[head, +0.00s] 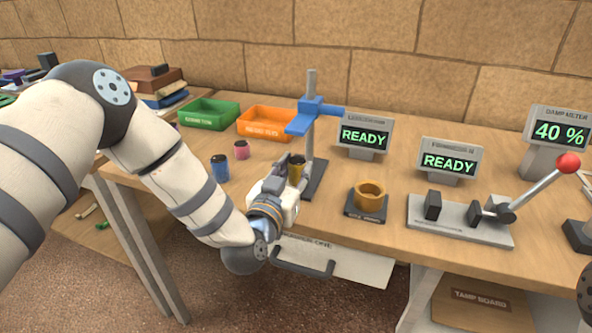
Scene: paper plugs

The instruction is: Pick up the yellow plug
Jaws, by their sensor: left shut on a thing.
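The yellow plug (297,172) is a small dark-yellow cylinder with a dark top. It stands upright in front of the blue-armed stand (311,115). My left gripper (290,168) reaches in from the left and is shut on the yellow plug, its fingers covering part of the plug's left side. I cannot tell whether the plug's bottom touches the table. My right gripper is out of view.
A blue plug (220,168) and a pink plug (241,150) stand to the left. Green (207,115) and orange (264,122) trays are behind. A brass cup (370,196) on a dark base and a lever press (478,218) stand to the right.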

